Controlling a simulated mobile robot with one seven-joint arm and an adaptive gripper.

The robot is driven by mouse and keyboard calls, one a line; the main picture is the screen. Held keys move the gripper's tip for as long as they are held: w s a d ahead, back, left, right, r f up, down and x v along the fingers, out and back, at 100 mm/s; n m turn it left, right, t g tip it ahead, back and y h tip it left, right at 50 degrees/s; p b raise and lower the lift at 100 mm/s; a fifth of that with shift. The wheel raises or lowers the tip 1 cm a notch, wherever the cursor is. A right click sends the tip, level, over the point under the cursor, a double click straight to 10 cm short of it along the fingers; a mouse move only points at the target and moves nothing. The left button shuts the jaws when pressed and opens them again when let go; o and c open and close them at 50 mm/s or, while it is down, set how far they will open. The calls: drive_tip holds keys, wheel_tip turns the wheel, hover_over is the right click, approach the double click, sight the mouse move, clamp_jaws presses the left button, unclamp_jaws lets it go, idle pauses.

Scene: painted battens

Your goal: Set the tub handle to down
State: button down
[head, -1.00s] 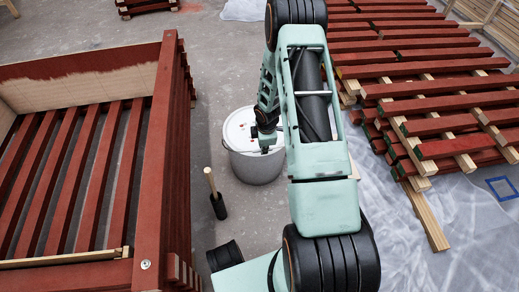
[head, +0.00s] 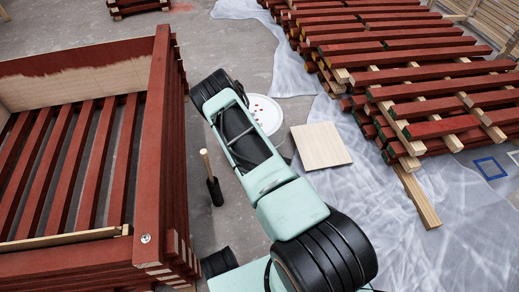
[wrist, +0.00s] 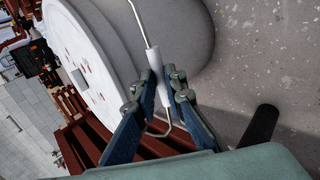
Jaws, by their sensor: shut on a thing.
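The tub is a round pale bucket with a white, red-spotted lid (head: 266,112); my arm hides much of it in the head view. In the wrist view its lid (wrist: 85,50) fills the upper left and its grey side wall (wrist: 180,30) curves beside it. The tub handle, a thin wire with a white grip (wrist: 154,62), runs across the wall side. My gripper (wrist: 154,88) is shut on the white grip, one blue-padded finger on each side. In the head view my gripper is hidden behind my arm.
A dark brush-like tool with a wooden handle (head: 212,180) stands left of my arm. A red slatted crate (head: 150,150) fills the left. A square wooden board (head: 320,146) lies right of the tub. Stacked red battens (head: 430,100) and plastic sheeting (head: 400,225) occupy the right.

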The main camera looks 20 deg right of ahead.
wheel_tip(320, 180, down, 8)
drive_tip(key=t, duration=0.3)
drive_tip(key=shift+r+t+h, duration=0.15)
drive_tip(key=shift+t+h, duration=0.15)
drive_tip(key=shift+s, duration=0.1)
drive_tip(key=c, duration=2.2)
unclamp_jaws()
drive_tip(key=shift+o, duration=1.1)
drive_tip(key=shift+w+r, duration=0.15)
drive_tip(key=shift+w, duration=0.05)
wheel_tip(320, 180, up, 10)
